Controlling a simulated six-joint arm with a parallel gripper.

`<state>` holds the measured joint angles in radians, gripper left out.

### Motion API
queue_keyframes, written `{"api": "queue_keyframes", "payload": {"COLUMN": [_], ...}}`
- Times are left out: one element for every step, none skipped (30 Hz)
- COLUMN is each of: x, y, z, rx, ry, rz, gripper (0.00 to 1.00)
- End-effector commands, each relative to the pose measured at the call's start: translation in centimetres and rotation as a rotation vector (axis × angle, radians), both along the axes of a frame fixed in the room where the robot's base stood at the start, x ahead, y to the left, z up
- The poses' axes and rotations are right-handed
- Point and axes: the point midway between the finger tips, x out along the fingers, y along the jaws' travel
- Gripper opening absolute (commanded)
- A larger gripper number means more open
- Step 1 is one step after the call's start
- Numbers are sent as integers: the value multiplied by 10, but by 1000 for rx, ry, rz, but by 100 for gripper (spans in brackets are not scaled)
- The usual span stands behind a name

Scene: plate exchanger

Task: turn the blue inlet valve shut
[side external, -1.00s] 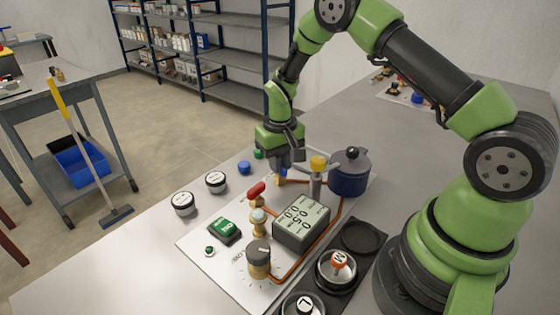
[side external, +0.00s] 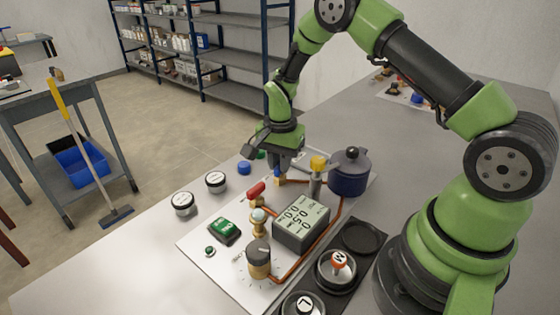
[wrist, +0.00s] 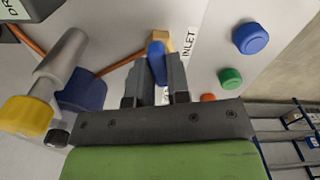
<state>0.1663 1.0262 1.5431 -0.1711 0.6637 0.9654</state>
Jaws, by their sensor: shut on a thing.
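The blue inlet valve handle (wrist: 157,62) stands between my two fingers in the wrist view, beside the INLET label (wrist: 190,46). Its brass body (wrist: 161,38) shows just beyond it. My gripper (wrist: 158,72) is shut on the handle. In the side view my gripper (side external: 279,171) points down at the far end of the white board (side external: 205,250). There the handle is mostly hidden by the fingers. The handle lies roughly in line with the fingers in the wrist view; whether the valve is fully shut I cannot tell.
A grey post with a yellow top (side external: 318,163) and a dark blue pot (side external: 350,175) stand close on the right. A red-handled valve (side external: 256,189) and a display box (side external: 301,222) are nearer. Blue (wrist: 250,38) and green (wrist: 231,79) caps lie beside the inlet.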

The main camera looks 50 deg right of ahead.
Motion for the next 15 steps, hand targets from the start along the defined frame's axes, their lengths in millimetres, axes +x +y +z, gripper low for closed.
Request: {"api": "queue_keyframes", "payload": {"x": [0, 0, 0, 0, 0, 0, 0, 0, 0, 0, 0, 0, 0, 0, 0], "y": [1, 1, 1, 1, 1, 1, 1, 1, 1, 1, 1, 1, 1, 1, 1], "z": [0, 0, 0, 0, 0, 0, 0, 0, 0, 0, 0, 0, 0, 0, 0], "rx": [2, 2, 2, 2, 2, 2, 2, 2, 2, 2, 2, 2, 2, 2, 1], "ry": [3, 3, 3, 3, 3, 3, 3, 3, 3, 3, 3, 3, 3, 3, 2], "rz": [-37, -60, -87, -107, -126, -149, -165, -181, -198, -212, -223, -237, -246, -253, -262], "gripper": [0, 0, 0, 0, 0, 0, 0, 0, 0, 0, 0, 0, 0, 0, 0]}}
